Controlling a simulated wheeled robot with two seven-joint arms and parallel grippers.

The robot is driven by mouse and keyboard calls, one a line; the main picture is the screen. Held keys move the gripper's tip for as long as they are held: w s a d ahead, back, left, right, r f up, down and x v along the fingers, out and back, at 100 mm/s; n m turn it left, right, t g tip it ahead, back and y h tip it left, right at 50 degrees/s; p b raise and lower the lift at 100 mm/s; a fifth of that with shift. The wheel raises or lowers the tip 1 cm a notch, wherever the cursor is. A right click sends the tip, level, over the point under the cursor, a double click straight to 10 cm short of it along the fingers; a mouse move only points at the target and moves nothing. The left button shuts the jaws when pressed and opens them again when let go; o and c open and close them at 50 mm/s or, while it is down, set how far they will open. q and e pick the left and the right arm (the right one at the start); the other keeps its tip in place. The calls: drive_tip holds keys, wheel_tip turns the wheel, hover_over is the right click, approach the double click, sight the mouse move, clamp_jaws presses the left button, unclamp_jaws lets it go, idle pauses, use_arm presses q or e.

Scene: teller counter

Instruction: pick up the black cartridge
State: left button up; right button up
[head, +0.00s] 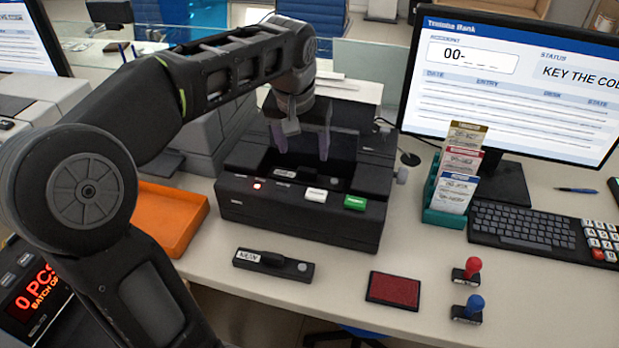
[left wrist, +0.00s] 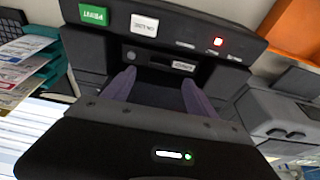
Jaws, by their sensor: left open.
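A black cartridge (head: 273,264) with a white label lies flat on the counter in front of the black printer (head: 297,217). The printer's top is open. Inside its bay is a dark part with a pale label (left wrist: 183,66), perhaps another cartridge; it is partly hidden. My left gripper (head: 302,148) is open and empty, pointing down over the open bay, behind and above the cartridge on the counter. In the left wrist view its two fingers (left wrist: 158,87) stand apart facing the bay. My right gripper is not in view.
An orange tray (head: 171,216) stands left of the printer. A card holder (head: 446,217), keyboard (head: 530,228) and monitor (head: 510,85) are at the right. A red pad (head: 393,290), a red stamp (head: 467,268) and a blue stamp (head: 468,308) lie near the front edge.

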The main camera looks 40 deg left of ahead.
sight(307, 169)
use_arm(q)
drive_tip(key=shift+x, duration=1.35)
drive_tip(key=x, duration=0.5)
drive_tip(key=shift+w, duration=0.1)
drive_tip(key=shift+c, duration=0.3)
clamp_jaws()
drive_tip(key=shift+r, duration=0.15)
wheel_tip(307, 169, up, 18)
drive_tip(key=p, duration=0.3)
idle(0.7)
